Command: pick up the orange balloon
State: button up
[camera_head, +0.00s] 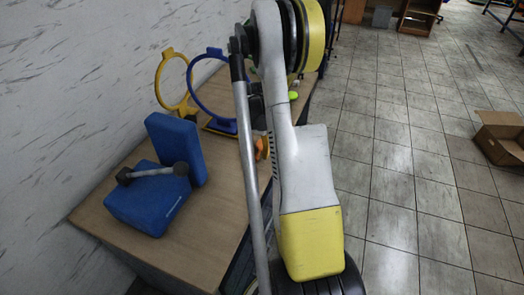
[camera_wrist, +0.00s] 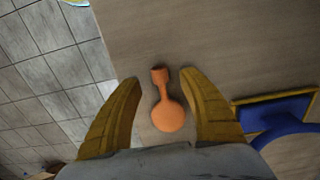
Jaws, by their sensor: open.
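The orange balloon (camera_wrist: 168,114) lies on the wooden table, with a round body and a narrow neck that ends in a wider mouth. In the wrist view it sits between the two yellow fingers of my gripper (camera_wrist: 160,95), with a gap on each side. My gripper is open and holds nothing. In the head view only a small orange part (camera_head: 262,148) shows beside my arm, which hides the rest. My gripper's fingers are hidden in the head view.
Two blue blocks (camera_head: 150,205) and a small dumbbell (camera_head: 152,172) are on the near part of the table (camera_head: 190,255). A yellow ring stand (camera_head: 160,80) and a blue ring stand (camera_head: 195,95) stand near the wall. An open cardboard box (camera_head: 500,135) is on the tiled floor.

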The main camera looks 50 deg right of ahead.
notch_tip(320, 180, down, 3)
jog(key=shift+r+b, duration=0.1)
jog(key=shift+b, duration=0.3)
jog(key=c, duration=0.8)
jog(key=shift+r, duration=0.1)
jog(key=shift+c, duration=0.2)
